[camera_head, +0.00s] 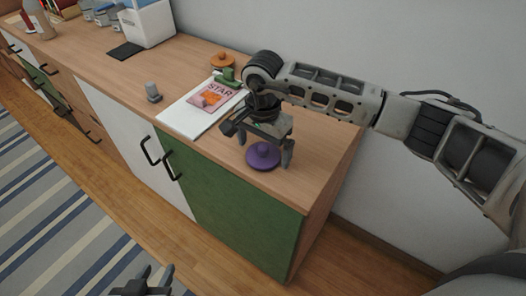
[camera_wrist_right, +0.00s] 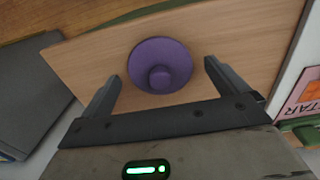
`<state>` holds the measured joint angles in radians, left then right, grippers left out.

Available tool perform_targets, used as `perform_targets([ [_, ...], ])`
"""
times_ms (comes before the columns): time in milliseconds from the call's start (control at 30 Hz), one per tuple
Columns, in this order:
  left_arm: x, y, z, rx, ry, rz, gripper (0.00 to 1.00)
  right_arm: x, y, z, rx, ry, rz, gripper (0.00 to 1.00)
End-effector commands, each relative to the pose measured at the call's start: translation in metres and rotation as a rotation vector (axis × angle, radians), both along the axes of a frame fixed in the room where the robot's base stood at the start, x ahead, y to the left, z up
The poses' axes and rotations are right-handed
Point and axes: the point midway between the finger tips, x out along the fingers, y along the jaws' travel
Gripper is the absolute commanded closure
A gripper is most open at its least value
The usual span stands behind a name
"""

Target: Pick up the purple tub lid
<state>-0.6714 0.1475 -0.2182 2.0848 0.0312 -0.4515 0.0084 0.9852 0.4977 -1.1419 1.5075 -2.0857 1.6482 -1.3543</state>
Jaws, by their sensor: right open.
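The purple tub lid (camera_head: 263,156) is a round disc with a knob on top. It lies flat on the wooden counter top near its front right corner. My right gripper (camera_head: 264,158) is above the lid, pointing down. In the right wrist view the lid (camera_wrist_right: 160,66) shows between and just beyond the two open fingers of the right gripper (camera_wrist_right: 160,85), touching neither.
A white box (camera_head: 150,22) stands farther back.

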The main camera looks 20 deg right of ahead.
Motion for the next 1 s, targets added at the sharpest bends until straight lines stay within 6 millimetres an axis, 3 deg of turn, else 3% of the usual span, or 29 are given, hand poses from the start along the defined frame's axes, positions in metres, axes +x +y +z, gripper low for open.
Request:
perform_targets([
  [267, -0.001, 0.0, -0.002, 0.003, 0.004, -0.001, 0.64, 0.0, 0.0, -0.004, 0.0, -0.002, 0.001, 0.01],
  [433, 0.0, 0.0, -0.001, 0.002, 0.002, -0.001, 0.64, 0.0, 0.0, -0.004, 0.001, -0.001, 0.001, 0.46],
  [467, 0.0, 0.0, -0.001, 0.002, 0.001, -0.001, 0.64, 0.0, 0.0, -0.004, 0.001, -0.001, 0.001, 0.49],
  [833, 0.001, 0.0, 0.0, -0.001, -0.004, -0.001, 0.64, 0.001, 0.0, -0.001, 0.0, -0.002, 0.0, 0.49],
  [1000, 0.002, -0.001, -0.004, -0.006, -0.008, 0.0, 0.64, 0.001, 0.0, 0.016, 0.001, -0.007, 0.002, 0.49],
])
